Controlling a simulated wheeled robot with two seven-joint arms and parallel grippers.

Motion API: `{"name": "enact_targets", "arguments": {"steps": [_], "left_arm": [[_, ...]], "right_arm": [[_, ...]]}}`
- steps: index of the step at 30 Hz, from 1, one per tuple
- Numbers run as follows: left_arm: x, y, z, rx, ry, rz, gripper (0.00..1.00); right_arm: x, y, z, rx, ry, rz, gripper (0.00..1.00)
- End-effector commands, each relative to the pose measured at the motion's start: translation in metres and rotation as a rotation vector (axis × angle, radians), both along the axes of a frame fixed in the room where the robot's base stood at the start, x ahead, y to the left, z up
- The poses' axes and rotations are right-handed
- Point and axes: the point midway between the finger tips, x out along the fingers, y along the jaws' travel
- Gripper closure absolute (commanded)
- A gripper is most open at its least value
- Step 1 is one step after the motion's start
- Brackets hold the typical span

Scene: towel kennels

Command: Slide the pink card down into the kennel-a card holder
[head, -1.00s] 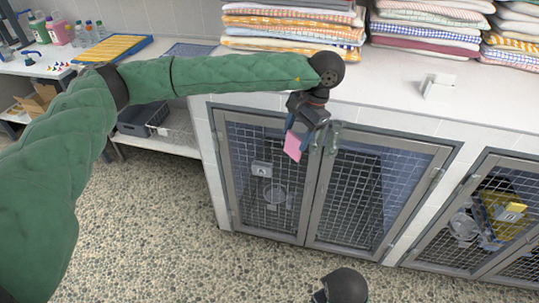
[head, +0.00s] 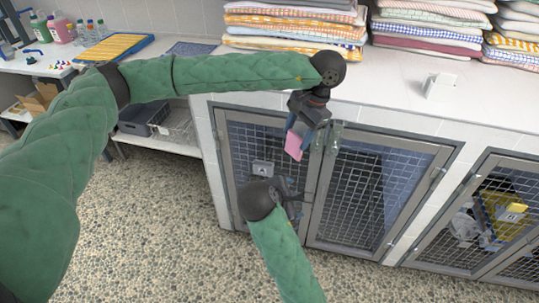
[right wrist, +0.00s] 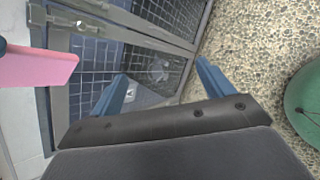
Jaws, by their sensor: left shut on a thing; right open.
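The pink card (head: 294,146) is shut in my left gripper (head: 299,132), in front of the upper part of the kennel doors. It also shows at the left edge of the right wrist view (right wrist: 35,68). The kennel-a card holder (head: 263,168), a grey plate marked A, is on the left mesh door, below and left of the card and apart from it. My right gripper (right wrist: 163,85) is open and empty, facing the doors just below the holder in the head view. A pale piece behind its left finger in the wrist view may be the holder.
Mesh kennel doors (head: 375,195) stand under a white counter (head: 400,100) with folded towel stacks (head: 290,25). A white block (head: 440,86) stands on the counter. The pebbled floor is clear.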

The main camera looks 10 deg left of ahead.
Motion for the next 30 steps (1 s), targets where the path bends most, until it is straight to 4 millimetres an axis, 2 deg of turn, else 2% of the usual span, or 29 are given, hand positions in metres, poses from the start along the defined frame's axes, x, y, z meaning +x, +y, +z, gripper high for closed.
{"name": "enact_targets", "arguments": {"steps": [1, 6, 12, 15, 22, 30], "left_arm": [[0.0, 0.0, 0.0, 0.0, 0.0, 0.0, 0.68], [0.0, 0.0, 0.0, 0.0, 0.0, 0.0, 0.68], [0.0, 0.0, 0.0, 0.0, 0.0, 0.0, 0.68], [0.0, 0.0, 0.0, 0.0, 0.0, 0.0, 0.68], [0.0, 0.0, 0.0, 0.0, 0.0, 0.0, 0.68], [0.0, 0.0, 0.0, 0.0, 0.0, 0.0, 0.68]], "right_arm": [[0.007, 0.009, 0.013, -0.056, -0.016, 0.035, 0.2], [0.022, 0.033, 0.052, -0.258, -0.051, 0.142, 0.2], [0.031, 0.057, 0.091, -0.471, -0.079, 0.223, 0.2], [0.033, 0.064, 0.104, -0.544, -0.086, 0.245, 0.2], [0.036, 0.07, 0.116, -0.614, -0.091, 0.262, 0.2], [0.061, 0.055, 0.104, -0.617, -0.09, 0.261, 0.2]]}}
